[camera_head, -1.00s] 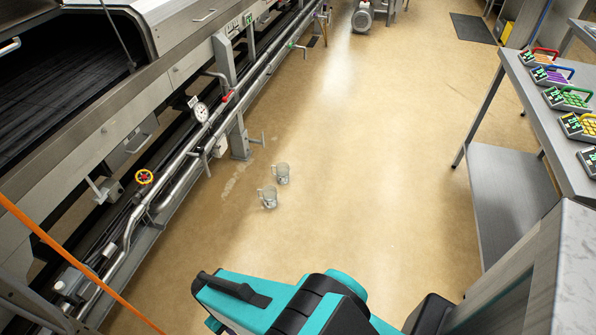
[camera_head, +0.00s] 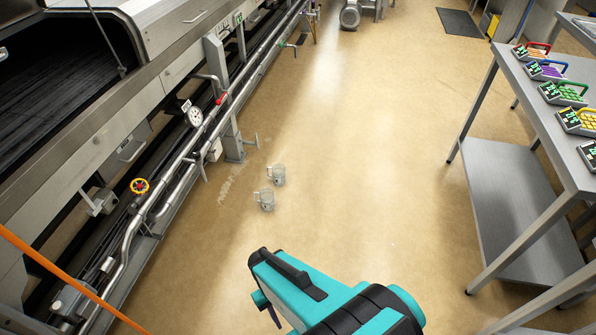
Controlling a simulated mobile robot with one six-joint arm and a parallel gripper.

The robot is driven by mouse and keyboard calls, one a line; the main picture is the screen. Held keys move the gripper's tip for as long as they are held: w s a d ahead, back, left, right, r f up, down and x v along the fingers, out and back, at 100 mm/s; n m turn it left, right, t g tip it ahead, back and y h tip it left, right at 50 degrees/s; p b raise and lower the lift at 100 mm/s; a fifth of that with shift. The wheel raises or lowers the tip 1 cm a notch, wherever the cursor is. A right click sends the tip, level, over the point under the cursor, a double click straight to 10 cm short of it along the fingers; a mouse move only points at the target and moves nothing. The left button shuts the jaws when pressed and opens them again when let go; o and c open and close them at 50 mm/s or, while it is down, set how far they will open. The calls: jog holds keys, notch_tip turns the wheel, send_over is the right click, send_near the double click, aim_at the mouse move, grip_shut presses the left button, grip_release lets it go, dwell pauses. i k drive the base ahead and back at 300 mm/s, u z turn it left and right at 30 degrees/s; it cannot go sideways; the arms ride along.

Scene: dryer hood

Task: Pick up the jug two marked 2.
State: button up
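Two small clear-grey jugs with handles on their left sides stand upright on the tan floor. The farther jug (camera_head: 278,174) is slightly right of the nearer jug (camera_head: 265,199). They are close together. Any numbers on them are too small to read, so I cannot tell which is marked 2. My teal and black arm shows at the bottom centre, nearer to me than the jugs and apart from them in the picture. My gripper's fingertips do not show.
A wet-looking streak (camera_head: 232,182) lies beside the jugs. A steel table (camera_head: 545,125) with coloured-handled devices stands at right. The middle floor is clear.

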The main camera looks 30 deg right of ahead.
aim_at(278, 170)
jog(key=z, duration=0.75)
jog(key=k, duration=1)
jog(key=u, duration=0.05)
jog(key=i, duration=0.95)
